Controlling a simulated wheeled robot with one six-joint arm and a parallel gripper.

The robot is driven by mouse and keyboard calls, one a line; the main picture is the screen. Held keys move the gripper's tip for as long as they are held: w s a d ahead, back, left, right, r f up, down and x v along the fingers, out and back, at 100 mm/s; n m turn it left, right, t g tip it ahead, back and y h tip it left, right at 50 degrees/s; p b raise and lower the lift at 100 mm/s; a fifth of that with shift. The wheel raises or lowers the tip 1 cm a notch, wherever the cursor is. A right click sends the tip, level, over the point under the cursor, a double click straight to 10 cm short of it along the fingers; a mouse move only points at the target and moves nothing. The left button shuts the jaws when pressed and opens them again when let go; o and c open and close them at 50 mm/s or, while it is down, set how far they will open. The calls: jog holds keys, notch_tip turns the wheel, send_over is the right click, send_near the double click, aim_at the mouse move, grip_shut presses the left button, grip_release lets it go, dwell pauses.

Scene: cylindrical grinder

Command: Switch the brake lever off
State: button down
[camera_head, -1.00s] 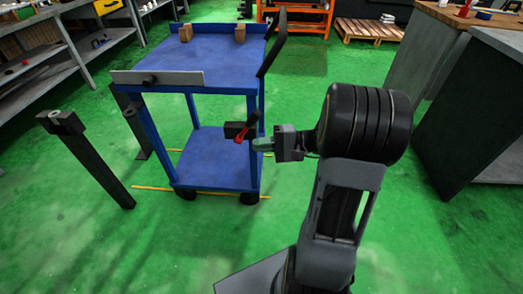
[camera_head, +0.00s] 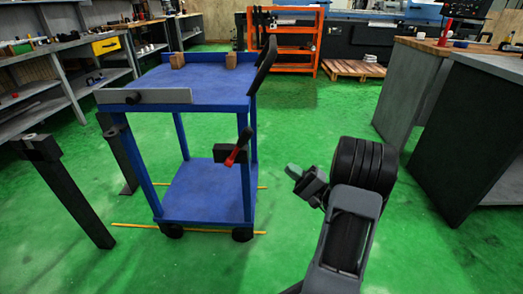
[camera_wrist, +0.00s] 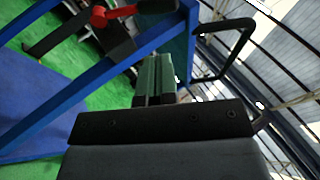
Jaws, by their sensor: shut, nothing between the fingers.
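The brake lever (camera_head: 238,147) sits on a dark block at the right front post of the blue cart (camera_head: 205,190). Its handle is tilted, with a red lower end and a dark upper end. In the wrist view the red part of the lever (camera_wrist: 100,16) shows at the top left, beyond a blue post. My gripper (camera_head: 292,171) is shut and empty, to the right of the lever and slightly lower in the picture, apart from it. Its green fingers (camera_wrist: 155,78) show pressed together in the wrist view.
A dark post (camera_head: 66,190) stands left of the cart. Wooden blocks (camera_head: 231,60) rest on the cart's top. A grey-sided workbench (camera_head: 470,130) stands at the right. Green floor (camera_head: 320,120) is free between cart and bench.

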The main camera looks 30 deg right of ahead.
aim_at(239, 147)
jog(key=p+x, duration=0.2)
jog(key=x, duration=1.2)
jog(key=shift+p, duration=0.35)
jog(key=shift+r, duration=0.1)
